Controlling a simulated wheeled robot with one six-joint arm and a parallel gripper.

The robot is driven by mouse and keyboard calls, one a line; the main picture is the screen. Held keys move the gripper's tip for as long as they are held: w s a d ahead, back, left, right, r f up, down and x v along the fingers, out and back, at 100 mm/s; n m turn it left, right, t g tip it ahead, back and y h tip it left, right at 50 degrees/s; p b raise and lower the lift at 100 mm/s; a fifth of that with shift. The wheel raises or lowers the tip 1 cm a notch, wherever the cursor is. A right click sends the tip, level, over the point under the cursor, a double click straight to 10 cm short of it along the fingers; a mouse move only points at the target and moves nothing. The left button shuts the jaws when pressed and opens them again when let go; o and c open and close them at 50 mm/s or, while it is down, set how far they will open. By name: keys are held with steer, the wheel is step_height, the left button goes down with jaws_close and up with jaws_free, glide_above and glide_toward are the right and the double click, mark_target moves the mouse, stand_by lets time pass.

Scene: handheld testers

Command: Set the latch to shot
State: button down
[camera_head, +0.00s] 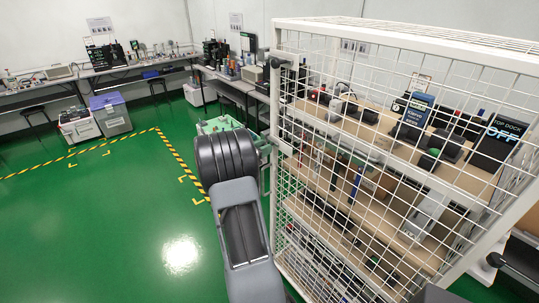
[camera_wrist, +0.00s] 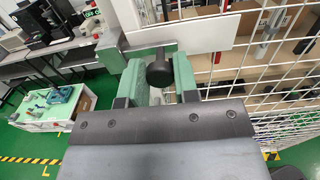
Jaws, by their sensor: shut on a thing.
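In the wrist view, the two green fingers of my gripper (camera_wrist: 158,84) stand on either side of a black round knob (camera_wrist: 158,72) and are shut on it. A flat white bar (camera_wrist: 205,32) runs sideways behind the knob, between a white post (camera_wrist: 128,14) and the mesh side. I cannot tell from this how far the latch is thrown. In the head view, my arm reaches toward the left edge of the white mesh cage (camera_head: 400,40); its links hide the fingers and the held knob.
Shelves inside the cage hold several testers and signs, including a dark "TOP DOCK OFF" sign (camera_head: 498,142). A green-topped cart (camera_wrist: 42,118) stands left of the gripper. Benches with equipment line the walls. The green floor at left is open, with yellow-black tape (camera_head: 175,150).

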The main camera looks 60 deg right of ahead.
steer(key=shift+w+r, duration=0.1)
steer(key=shift+w, duration=0.1)
steer(key=c, duration=0.9)
jaws_free()
steer(key=shift+w, duration=0.1)
steer(key=b+v, duration=0.3)
steer(key=v, duration=1)
steer(key=shift+w+a, duration=0.15)
steer(key=shift+a, duration=0.2)
